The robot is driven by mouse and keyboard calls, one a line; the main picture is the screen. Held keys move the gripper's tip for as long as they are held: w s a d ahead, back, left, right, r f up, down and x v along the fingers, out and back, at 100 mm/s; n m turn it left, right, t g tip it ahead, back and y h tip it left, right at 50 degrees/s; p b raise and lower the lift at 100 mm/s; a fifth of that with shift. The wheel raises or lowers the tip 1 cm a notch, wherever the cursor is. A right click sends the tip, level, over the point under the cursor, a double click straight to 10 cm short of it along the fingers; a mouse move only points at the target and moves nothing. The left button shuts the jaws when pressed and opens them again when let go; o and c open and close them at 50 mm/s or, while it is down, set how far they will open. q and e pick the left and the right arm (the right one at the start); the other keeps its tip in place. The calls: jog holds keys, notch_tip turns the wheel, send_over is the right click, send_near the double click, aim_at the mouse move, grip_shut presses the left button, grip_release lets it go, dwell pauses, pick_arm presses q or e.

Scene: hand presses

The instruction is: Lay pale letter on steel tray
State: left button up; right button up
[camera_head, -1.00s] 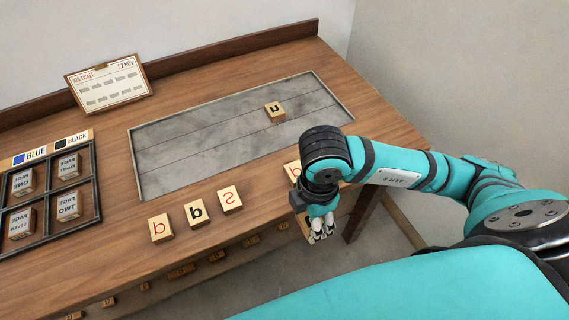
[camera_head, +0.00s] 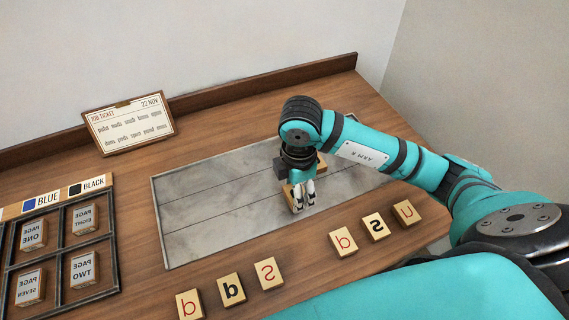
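The steel tray (camera_head: 210,210) is a grey, streaked slab with a thin rim, set into the wooden bench. My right gripper (camera_head: 304,196) is over its front right part, fingers pointing down. A pale wooden letter block (camera_head: 289,192) is at the fingertips, partly covered by them; its letter face is hidden. The gripper looks shut on it. I cannot tell whether the block touches the tray. Another pale block (camera_head: 322,160) sits on the tray just behind, mostly hidden by my wrist. My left gripper is not in view.
Several letter blocks lie along the bench front, including a red-lettered one (camera_head: 268,273) and a black-lettered one (camera_head: 375,226). A dark rack (camera_head: 116,250) of page blocks stands at left. A job ticket (camera_head: 130,123) leans at the back. The tray's left half is clear.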

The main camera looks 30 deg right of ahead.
jog(key=w, duration=0.2)
jog(key=w+d, duration=0.1)
jog(key=w, duration=0.1)
jog(key=w+d+p, duration=0.1)
jog(key=w, duration=0.2)
jog(key=shift+d+f, duration=0.2)
jog(key=shift+f, duration=0.1)
jog(key=shift+w+d+f, duration=0.15)
jog(key=shift+w+d, duration=0.1)
jog(key=shift+w, duration=0.4)
jog(key=shift+w+d+f, duration=0.1)
jog(key=shift+w+d, duration=0.1)
jog(key=shift+w, duration=0.4)
jog(key=shift+f, duration=0.2)
notch_tip(320, 180, down, 3)
jog(key=shift+r+p, duration=0.1)
jog(key=shift+p, duration=0.55)
jog(key=shift+f, duration=0.3)
jog(key=o, duration=1.1)
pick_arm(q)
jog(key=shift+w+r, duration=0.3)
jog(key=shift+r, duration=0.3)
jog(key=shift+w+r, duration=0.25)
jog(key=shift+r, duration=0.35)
pick_arm(e)
jog(key=shift+r, duration=0.1)
